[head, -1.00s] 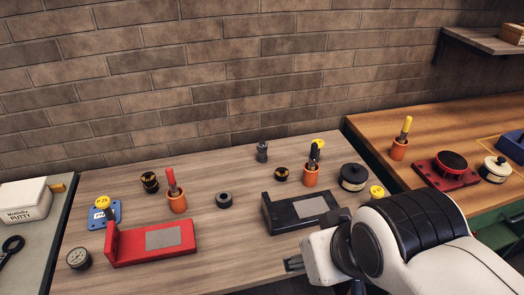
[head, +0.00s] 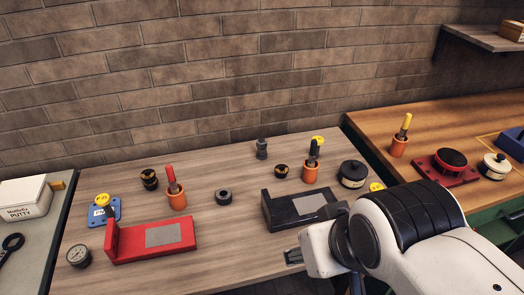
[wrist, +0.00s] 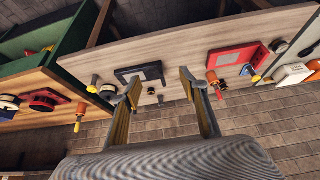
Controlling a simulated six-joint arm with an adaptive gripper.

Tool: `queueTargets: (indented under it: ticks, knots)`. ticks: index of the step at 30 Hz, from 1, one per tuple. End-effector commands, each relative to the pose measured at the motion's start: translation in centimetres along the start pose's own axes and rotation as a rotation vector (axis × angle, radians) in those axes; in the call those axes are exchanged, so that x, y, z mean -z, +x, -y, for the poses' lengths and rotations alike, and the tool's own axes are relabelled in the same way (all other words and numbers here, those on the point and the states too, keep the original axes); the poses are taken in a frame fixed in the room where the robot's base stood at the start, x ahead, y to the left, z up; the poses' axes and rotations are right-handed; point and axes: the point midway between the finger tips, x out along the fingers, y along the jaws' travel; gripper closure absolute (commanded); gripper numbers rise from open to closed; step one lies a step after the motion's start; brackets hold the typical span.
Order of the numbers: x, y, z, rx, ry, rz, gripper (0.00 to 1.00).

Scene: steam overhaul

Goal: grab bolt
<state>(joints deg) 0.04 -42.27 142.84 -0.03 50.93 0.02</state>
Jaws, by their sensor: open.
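A dark grey bolt (head: 262,149) stands upright at the back of the wooden table, right of its middle. It appears small between the fingers in the wrist view (wrist: 161,99). My gripper (head: 292,257) is at the front of the table, well apart from the bolt and nearer the camera. In the wrist view my gripper (wrist: 160,82) has its two fingers spread wide with nothing between them.
A black angled block (head: 290,208) lies between my gripper and the bolt. A dark nut (head: 223,198) and a red block (head: 155,240) are to the left.

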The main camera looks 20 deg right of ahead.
Motion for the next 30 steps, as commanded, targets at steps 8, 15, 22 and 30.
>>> queueTargets:
  ticks: [8,15,22,30]
  knots:
    - [4.0,1.0,-0.3,-0.007,0.006,-0.037,0.57]
    - [9.4,2.8,-0.7,-0.016,0.013,-0.091,0.57]
    - [14.4,5.0,-1.2,-0.024,0.018,-0.145,0.57]
    - [20.1,8.1,-1.9,-0.032,0.022,-0.209,0.57]
